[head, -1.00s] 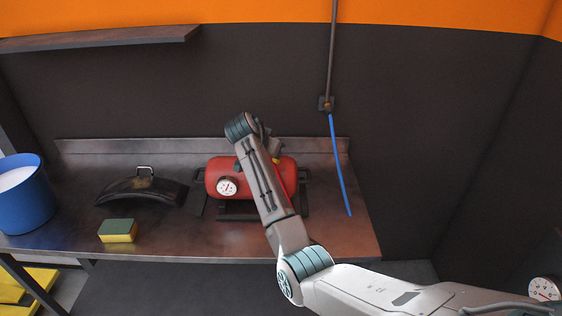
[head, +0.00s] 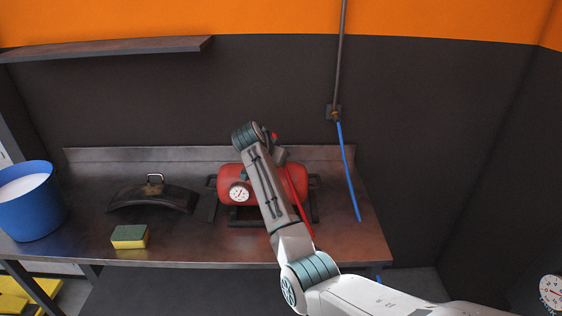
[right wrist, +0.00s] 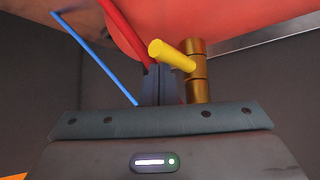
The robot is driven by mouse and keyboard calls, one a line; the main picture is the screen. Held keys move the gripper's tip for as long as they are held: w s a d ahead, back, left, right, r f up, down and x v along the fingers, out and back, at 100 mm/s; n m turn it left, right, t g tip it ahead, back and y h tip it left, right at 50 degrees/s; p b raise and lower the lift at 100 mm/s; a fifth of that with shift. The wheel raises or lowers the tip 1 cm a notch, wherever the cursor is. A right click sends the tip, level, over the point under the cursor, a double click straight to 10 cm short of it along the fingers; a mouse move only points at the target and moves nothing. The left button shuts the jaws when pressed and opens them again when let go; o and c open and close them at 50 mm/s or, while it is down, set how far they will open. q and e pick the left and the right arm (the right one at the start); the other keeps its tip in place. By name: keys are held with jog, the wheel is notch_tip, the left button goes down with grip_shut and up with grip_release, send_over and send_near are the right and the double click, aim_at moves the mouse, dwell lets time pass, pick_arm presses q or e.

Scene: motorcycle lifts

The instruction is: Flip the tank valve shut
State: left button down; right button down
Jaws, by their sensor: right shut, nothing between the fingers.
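The red tank (head: 230,178) lies on the metal bench with a white dial gauge (head: 239,193) on its front; my right arm crosses in front of it. In the right wrist view the tank's red body (right wrist: 235,22) fills the top. A brass valve (right wrist: 197,72) stands against it, with a yellow lever (right wrist: 172,54) sticking out sideways to the left. My right gripper (right wrist: 158,82) is shut and empty, its fingertips close to the lever; whether they touch it I cannot tell. The head view does not show the lever clearly. My left gripper is out of view.
A blue hose (head: 347,170) hangs from a wall fitting right of the tank. A red hose (head: 299,202) runs beside my arm. A black curved part (head: 150,197), a sponge (head: 130,237) and a blue bucket (head: 30,212) sit on the left. A shelf (head: 110,48) is above.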

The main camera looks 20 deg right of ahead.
jog(key=shift+a, duration=0.4)
jog(key=shift+a, duration=0.25)
dwell(0.6)
jog(key=shift+w+r, duration=0.1)
jog(key=shift+r, duration=0.1)
